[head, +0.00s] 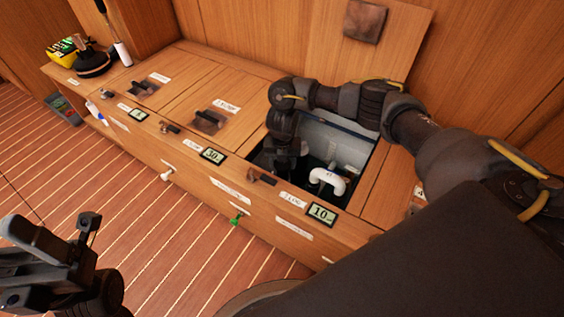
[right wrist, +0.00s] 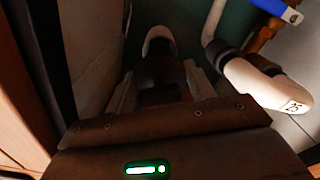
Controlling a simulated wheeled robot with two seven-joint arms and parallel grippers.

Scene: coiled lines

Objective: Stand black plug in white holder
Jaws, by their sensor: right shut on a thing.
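My right gripper (head: 288,160) reaches down into an open compartment of the wooden bench, and its fingertips are hidden in shadow in the head view. In the right wrist view the gripper (right wrist: 162,88) is shut on a dark piece that looks like the black plug (right wrist: 160,72). A white rounded rim (right wrist: 158,36), perhaps the white holder, shows just beyond the dark piece; I cannot tell whether they touch. My left gripper (head: 62,245) is at the lower left, over the floor and away from the bench; its jaws are unclear.
A white bent pipe (head: 328,179) rises beside my right gripper in the compartment; a white pipe (right wrist: 262,84) shows close on the right in the wrist view. Compartment walls are near. The raised lid (head: 385,40) stands behind. Closed lids (head: 205,120) lie to the left.

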